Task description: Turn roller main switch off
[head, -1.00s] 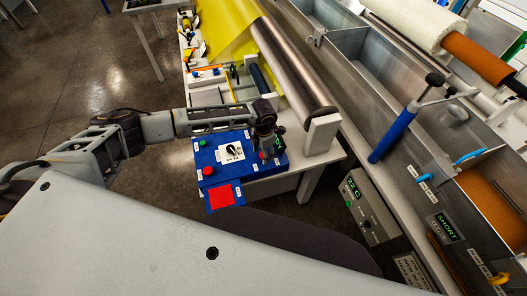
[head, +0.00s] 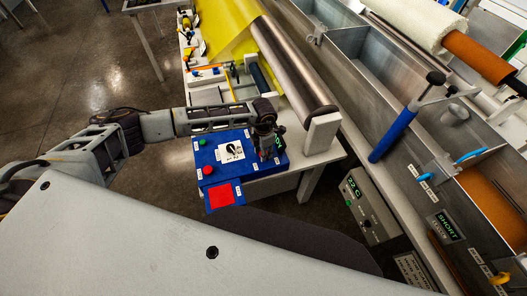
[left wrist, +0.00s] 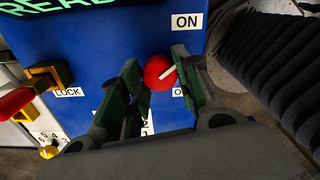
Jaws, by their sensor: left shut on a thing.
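The blue control box (head: 243,172) sits on the white bench beside the metal roller. In the left wrist view, a round red switch knob (left wrist: 158,73) with a white pointer line is on the blue panel (left wrist: 95,40). The pointer slants up and right, toward the ON label (left wrist: 187,21). A lower label (left wrist: 179,92) is partly covered by a finger. My left gripper (left wrist: 156,66) is shut on the red knob, one finger on each side. In the head view my left gripper (head: 268,148) is over the right part of the box. My right gripper is in neither view.
On the box are a black rotary selector (head: 232,149), a green button (head: 202,142), a red button (head: 207,170) and a red square (head: 221,195). A LOCK lever (left wrist: 45,80) is left of the fingers. The metal roller (head: 290,65) runs close behind the gripper.

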